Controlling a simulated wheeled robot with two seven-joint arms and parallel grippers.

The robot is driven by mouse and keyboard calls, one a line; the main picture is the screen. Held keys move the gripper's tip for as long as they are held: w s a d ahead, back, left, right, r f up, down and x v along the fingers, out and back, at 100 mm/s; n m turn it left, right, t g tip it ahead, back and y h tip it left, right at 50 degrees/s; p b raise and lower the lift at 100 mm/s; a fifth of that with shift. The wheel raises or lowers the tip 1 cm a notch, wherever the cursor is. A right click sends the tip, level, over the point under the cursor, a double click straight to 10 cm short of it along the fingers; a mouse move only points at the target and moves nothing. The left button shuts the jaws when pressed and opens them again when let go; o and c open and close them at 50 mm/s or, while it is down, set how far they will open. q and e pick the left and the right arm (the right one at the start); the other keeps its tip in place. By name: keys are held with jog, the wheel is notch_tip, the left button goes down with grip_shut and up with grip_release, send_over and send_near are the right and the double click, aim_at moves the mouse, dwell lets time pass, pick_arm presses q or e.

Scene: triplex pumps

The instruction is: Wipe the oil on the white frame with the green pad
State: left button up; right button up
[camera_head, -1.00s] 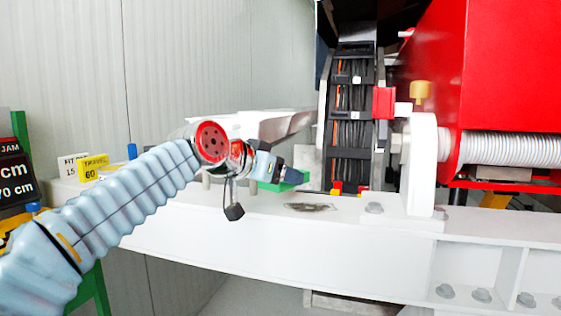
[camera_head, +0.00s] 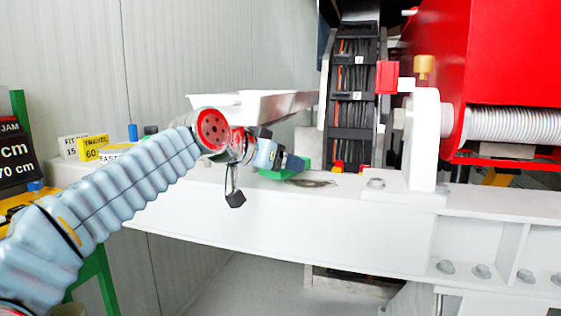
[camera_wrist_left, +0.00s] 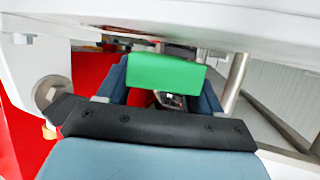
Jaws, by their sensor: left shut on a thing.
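The white frame (camera_head: 300,228) runs across the head view as a long beam. A dark oil patch (camera_head: 312,183) lies on its top face, left of the bolted bracket. My left gripper (camera_head: 285,165) is shut on the green pad (camera_head: 277,174) and holds it just left of the oil, at the frame's top. In the left wrist view the pad (camera_wrist_left: 165,72) sits between the two blue fingers. I cannot tell whether the pad touches the frame. My right gripper is not in view.
A white tray (camera_head: 262,107) is behind my left arm. Yellow and white labels (camera_head: 90,148) stand at left.

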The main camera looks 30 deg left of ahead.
aim_at(293, 174)
pick_arm(q)
jog(key=shift+f+b, duration=0.85)
jog(key=shift+f, duration=0.15)
jog(key=shift+d, duration=0.1)
jog(key=shift+w+d+r+p, duration=0.1)
jog(key=shift+w+d+p, duration=0.1)
jog(key=shift+d, duration=0.4)
jog(key=shift+w+d+p, duration=0.1)
jog(key=shift+w+d, duration=0.05)
jog(key=shift+d, duration=0.45)
jog(key=shift+w+d+f+p, duration=0.1)
jog(key=shift+w+d, duration=0.1)
jog(key=shift+d, duration=0.6)
jog(key=shift+w+d+f+p, duration=0.1)
jog(key=shift+w+d+p, duration=0.05)
jog(key=shift+d, duration=0.7)
jog(key=shift+w+d+f+p, duration=0.1)
jog(key=shift+w+d, duration=0.1)
jog(key=shift+d, duration=0.6)
jog(key=shift+w+d+p, duration=0.2)
jog(key=shift+d, duration=0.65)
jog(key=shift+w+d+p, duration=0.2)
jog(key=shift+d, duration=0.65)
jog(key=shift+r, duration=0.2)
